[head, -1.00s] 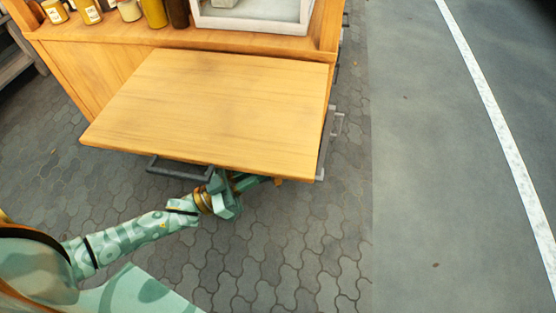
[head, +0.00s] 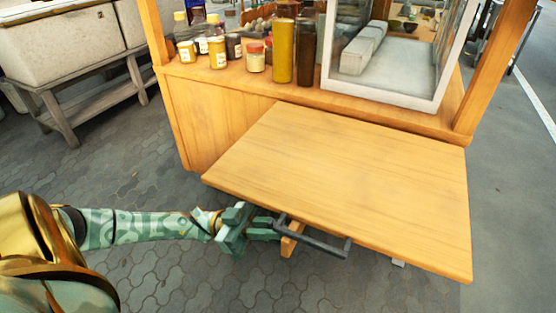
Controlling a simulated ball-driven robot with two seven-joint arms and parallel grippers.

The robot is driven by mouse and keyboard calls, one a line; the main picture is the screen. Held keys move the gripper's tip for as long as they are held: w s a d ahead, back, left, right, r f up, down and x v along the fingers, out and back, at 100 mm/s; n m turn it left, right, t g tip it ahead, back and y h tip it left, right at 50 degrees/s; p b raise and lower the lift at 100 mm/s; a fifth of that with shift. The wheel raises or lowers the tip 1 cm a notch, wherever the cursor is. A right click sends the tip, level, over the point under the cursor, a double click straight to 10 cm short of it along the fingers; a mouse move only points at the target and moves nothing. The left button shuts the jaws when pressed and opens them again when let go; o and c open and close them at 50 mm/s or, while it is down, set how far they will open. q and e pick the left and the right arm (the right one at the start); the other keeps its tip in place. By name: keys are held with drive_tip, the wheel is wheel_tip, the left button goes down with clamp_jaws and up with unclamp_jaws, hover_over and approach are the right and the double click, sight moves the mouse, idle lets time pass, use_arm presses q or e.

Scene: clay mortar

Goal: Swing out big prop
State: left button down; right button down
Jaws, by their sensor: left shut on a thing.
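The big prop (head: 291,240) is a short piece of wood showing under the front edge of the fold-out wooden shelf (head: 350,185). My left gripper (head: 277,229), green, reaches in from the left just below the shelf's front edge. Its fingers are shut on the prop, left of the handle's middle. My right gripper is out of view.
The wooden cart (head: 215,120) stands behind the shelf, with jars, bottles (head: 283,50) and a white-framed glass case (head: 385,92) on its counter. A grey basin on a wooden stand (head: 65,45) is at far left. Paving in front is clear.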

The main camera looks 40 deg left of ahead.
use_arm(q)
drive_tip(key=shift+a, duration=0.2)
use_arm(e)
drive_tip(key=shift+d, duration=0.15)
use_arm(q)
drive_tip(key=c, duration=1.6)
unclamp_jaws()
drive_tip(key=shift+a, duration=0.1)
drive_tip(key=shift+o, duration=0.8)
drive_tip(key=shift+a, duration=0.2)
drive_tip(key=shift+d, duration=0.1)
